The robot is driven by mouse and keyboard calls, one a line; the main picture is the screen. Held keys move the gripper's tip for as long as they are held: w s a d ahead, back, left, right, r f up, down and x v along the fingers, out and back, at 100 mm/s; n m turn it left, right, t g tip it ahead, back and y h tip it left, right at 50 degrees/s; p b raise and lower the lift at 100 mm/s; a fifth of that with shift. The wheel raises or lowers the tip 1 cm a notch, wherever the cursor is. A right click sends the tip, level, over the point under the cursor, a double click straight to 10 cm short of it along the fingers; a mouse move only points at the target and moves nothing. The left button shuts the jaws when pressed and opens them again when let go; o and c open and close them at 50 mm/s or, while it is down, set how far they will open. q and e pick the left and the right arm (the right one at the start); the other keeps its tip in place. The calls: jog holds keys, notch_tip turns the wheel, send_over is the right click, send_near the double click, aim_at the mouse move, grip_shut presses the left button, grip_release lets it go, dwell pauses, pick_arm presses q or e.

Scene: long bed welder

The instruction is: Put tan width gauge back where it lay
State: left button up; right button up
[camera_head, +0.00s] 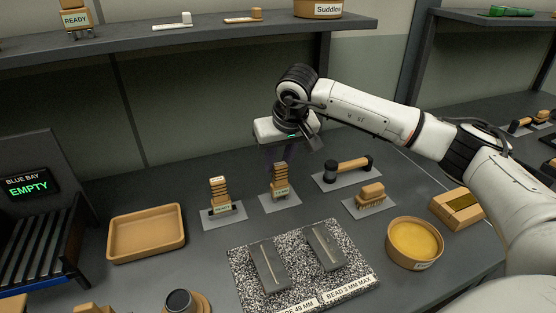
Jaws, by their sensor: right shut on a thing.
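My right gripper (308,138) hangs in the air above the back of the bench, over the upright tan stack (279,181) in the middle. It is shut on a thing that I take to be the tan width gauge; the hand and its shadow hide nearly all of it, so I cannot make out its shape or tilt. A speckled plate (345,270) lies in front, with two dark bars (268,267) (325,246) on it and labels along its front edge. My left gripper is not in view.
A second tan stack (219,192), a hammer-like tool (347,168) and a brush (370,193) sit on grey mats. A tan tray (147,233) lies left, a yellow-filled bowl (413,241) right. A shelf (210,34) runs above. The bench between tray and plate is clear.

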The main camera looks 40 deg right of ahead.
jog(key=shift+f, duration=0.1)
jog(key=o, duration=1.1)
jog(key=shift+o, duration=0.2)
jog(key=shift+s+r, duration=0.1)
jog(key=shift+r, duration=0.4)
jog(key=v, duration=1.1)
jog(key=shift+s+a+r, duration=0.1)
jog(key=shift+s+r, duration=0.05)
